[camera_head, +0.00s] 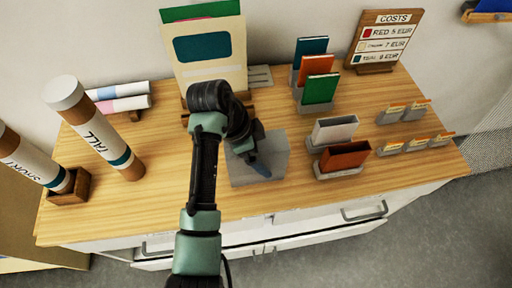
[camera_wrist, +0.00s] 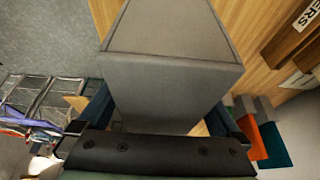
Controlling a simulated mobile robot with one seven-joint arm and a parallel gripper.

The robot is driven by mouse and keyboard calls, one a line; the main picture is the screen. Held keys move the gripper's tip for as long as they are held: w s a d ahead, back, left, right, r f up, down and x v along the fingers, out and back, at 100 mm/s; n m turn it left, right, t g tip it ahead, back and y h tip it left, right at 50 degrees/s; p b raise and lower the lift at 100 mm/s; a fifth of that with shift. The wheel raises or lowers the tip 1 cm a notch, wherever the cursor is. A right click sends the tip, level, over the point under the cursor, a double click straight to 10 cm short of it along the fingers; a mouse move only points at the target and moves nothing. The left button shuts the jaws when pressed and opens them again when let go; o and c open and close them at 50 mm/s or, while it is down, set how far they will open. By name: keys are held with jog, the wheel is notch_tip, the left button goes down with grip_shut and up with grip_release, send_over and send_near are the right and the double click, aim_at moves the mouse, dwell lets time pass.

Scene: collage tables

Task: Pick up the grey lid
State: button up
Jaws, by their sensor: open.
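A grey box-like thing with a flat top (camera_head: 272,152) stands on the wooden table, below my gripper; it is the likeliest grey lid, but I cannot tell a lid apart from a box beneath. In the wrist view it (camera_wrist: 170,80) fills the middle, with a thin rim line along its upper face. My gripper (camera_head: 258,165) is open, its dark blue fingers at either side of the grey thing in the wrist view (camera_wrist: 162,112). I cannot tell whether they touch it. My arm covers part of its left side in the head view.
Folders (camera_head: 205,60) stand behind. Grey and brown holders (camera_head: 344,156) are close on the right. The table's front edge is near; bare wood lies left of my arm.

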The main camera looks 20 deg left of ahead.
jog(key=shift+f, duration=0.25)
dwell(0.4)
jog(key=c, duration=1.3)
